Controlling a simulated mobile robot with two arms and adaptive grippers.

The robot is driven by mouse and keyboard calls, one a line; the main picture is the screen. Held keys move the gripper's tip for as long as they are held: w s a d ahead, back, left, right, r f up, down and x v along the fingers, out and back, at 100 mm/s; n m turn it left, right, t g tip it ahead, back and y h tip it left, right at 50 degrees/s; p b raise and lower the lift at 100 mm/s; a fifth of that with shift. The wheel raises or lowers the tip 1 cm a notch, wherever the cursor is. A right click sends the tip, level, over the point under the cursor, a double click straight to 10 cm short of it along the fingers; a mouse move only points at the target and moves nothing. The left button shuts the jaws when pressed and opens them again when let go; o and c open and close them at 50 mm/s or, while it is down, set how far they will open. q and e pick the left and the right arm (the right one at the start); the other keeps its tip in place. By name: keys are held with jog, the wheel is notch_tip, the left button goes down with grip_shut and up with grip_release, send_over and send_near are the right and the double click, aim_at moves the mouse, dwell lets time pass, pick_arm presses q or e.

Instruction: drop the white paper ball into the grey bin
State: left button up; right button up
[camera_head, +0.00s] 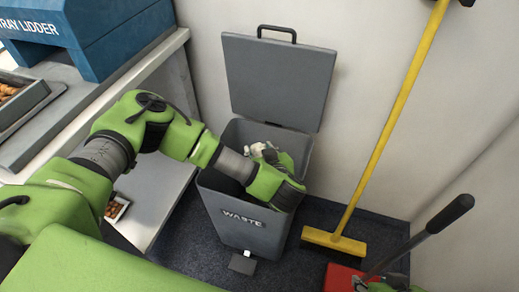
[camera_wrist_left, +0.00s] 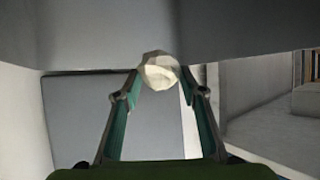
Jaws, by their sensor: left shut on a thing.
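The grey bin (camera_head: 245,222), marked WASTE, stands on the dark floor with its lid (camera_head: 278,80) raised against the wall. My left gripper (camera_head: 262,149) is over the bin's opening, around rim height. In the left wrist view, its fingers (camera_wrist_left: 158,76) are shut on the white paper ball (camera_wrist_left: 158,71), held at the fingertips. In the head view, the ball is mostly hidden by the gripper. Part of my right gripper (camera_head: 388,288) shows at the bottom edge near the red dustpan; its fingers cannot be made out.
A yellow broom (camera_head: 385,135) leans on the wall right of the bin. A red dustpan (camera_head: 342,278) with a black handle lies at the lower right. A pale bench (camera_head: 150,75) with a blue tray lidder (camera_head: 100,35) stands on the left.

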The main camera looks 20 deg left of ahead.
pick_arm(q)
jog(key=o, duration=0.8)
jog(key=v, duration=1.2)
